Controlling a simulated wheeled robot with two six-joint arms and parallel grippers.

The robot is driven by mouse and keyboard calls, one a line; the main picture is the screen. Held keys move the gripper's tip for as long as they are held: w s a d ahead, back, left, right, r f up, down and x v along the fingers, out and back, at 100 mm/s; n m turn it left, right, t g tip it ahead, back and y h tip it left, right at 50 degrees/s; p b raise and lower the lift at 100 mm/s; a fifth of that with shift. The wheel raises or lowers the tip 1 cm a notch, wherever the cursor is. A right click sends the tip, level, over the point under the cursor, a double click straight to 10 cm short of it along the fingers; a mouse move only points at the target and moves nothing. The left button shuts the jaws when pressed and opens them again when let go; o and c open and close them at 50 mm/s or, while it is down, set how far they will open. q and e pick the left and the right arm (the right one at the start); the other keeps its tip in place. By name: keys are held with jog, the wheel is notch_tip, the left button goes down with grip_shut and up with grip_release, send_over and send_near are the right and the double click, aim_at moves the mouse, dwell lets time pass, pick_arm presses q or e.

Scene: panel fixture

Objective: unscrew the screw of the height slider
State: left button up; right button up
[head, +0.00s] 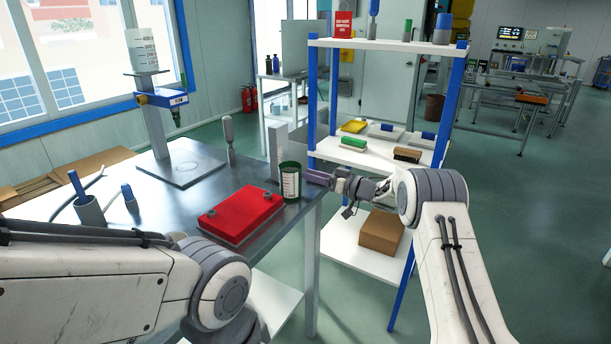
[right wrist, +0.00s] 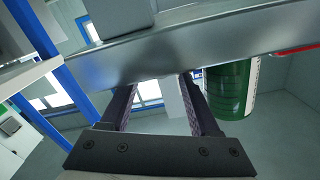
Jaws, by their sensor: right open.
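The likely height slider is a blue block (head: 162,98) on a grey upright post at the back left of the metal table, in the head view. A white scale label (head: 142,50) tops the post, and a dark pointed tool (head: 176,117) hangs from the block. I cannot make out its screw. My right gripper (head: 319,178) is at the table's right edge beside a green can (head: 290,182), far from the slider. In the right wrist view my right gripper (right wrist: 160,95) is open with nothing between its fingers. My left gripper is out of view; only its arm shows.
A red box (head: 240,214) lies on the metal table (head: 190,222). A grey upright block (head: 277,150) stands behind the can. Cups with blue-handled tools (head: 90,208) stand at the left. A blue-framed shelf (head: 382,157) is right of the table. The table edge (right wrist: 200,50) crosses the right wrist view.

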jog(key=shift+x, duration=0.8)
grip_shut()
jog(key=n, duration=0.3)
jog(key=shift+n, duration=0.3)
jog(key=shift+n+b, duration=0.65)
jog(key=shift+n, duration=0.85)
